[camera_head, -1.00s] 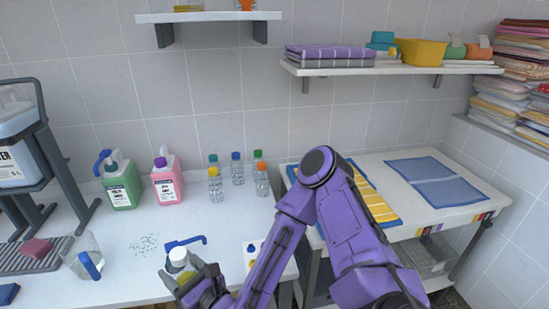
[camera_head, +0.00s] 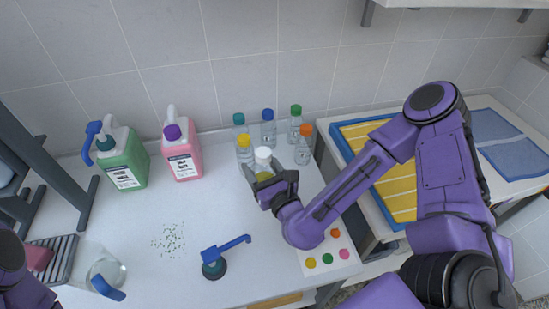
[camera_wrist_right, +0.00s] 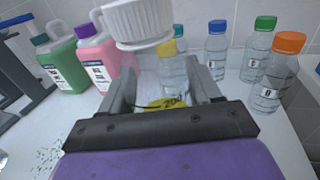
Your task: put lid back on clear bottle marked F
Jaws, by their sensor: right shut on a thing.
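My right gripper (camera_head: 275,186) is shut on a clear bottle (camera_wrist_right: 146,68) with a white ribbed cap (camera_wrist_right: 138,20). The white cap also shows in the head view (camera_head: 263,154). A yellow patch (camera_wrist_right: 167,103) shows low between the fingers. Behind stand clear bottles with a yellow cap (camera_head: 244,141), teal cap (camera_head: 239,118), blue cap (camera_head: 267,114), green cap (camera_head: 295,110) and orange cap (camera_head: 306,130). They look upright and capped. Letters are on some labels, but I cannot read an F. My left gripper is out of view; part of my left arm shows at bottom left.
A green jug (camera_head: 122,160) and a pink jug (camera_head: 181,154) stand at the back left. A blue-handled pump-like piece (camera_head: 226,248) is on the front counter near a card with coloured dots (camera_head: 340,236). Green specks (camera_head: 169,240) and a clear jug (camera_head: 107,270) are left.

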